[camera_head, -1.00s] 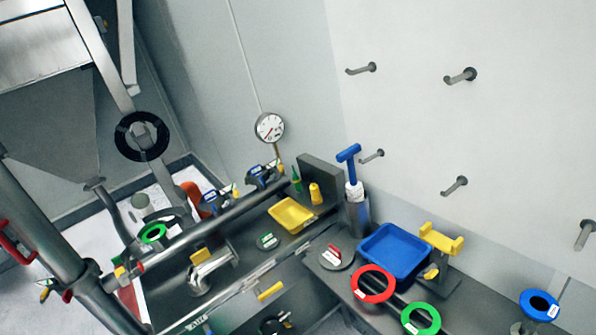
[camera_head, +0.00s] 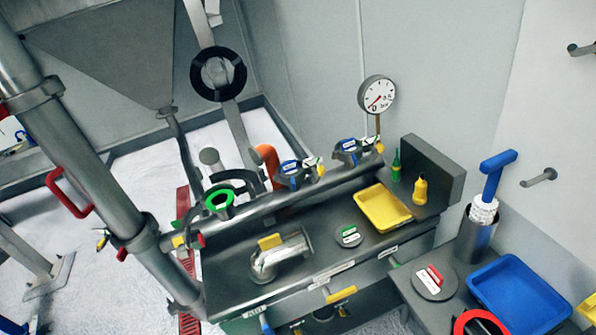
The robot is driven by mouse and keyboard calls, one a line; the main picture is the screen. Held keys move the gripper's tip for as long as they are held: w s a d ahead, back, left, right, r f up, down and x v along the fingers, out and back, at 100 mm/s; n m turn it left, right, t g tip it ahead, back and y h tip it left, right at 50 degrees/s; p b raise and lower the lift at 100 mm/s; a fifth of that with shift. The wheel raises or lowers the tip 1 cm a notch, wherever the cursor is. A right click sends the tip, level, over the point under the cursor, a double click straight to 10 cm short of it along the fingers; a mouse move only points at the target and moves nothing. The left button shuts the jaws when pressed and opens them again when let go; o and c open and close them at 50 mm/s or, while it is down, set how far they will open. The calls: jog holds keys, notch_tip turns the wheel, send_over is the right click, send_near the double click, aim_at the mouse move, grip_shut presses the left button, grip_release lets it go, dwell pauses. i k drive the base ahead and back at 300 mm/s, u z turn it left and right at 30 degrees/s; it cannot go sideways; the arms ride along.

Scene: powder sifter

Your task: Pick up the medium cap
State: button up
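Two flat grey discs with coloured handles and white labels look like caps. The smaller disc, with a green handle (camera_head: 348,236), lies on the dark bench top left of the yellow tray. The larger disc, with a red handle (camera_head: 434,282), lies on the lower bench at the right, beside the blue tray. The labels are too small to read, so I cannot tell which one is the medium cap. My gripper is not in view.
The yellow tray (camera_head: 383,209), a metal pipe elbow (camera_head: 281,258) and a blue-handled brush in a metal cup (camera_head: 478,238) stand around the discs. A thick steel pipe (camera_head: 80,145) slants down the left. The blue tray (camera_head: 518,293) and a red ring (camera_head: 481,322) are lower right.

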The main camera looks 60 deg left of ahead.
aim_at(348, 236)
jog(key=u, duration=0.8)
jog(key=i, duration=1)
jog(key=z, duration=0.05)
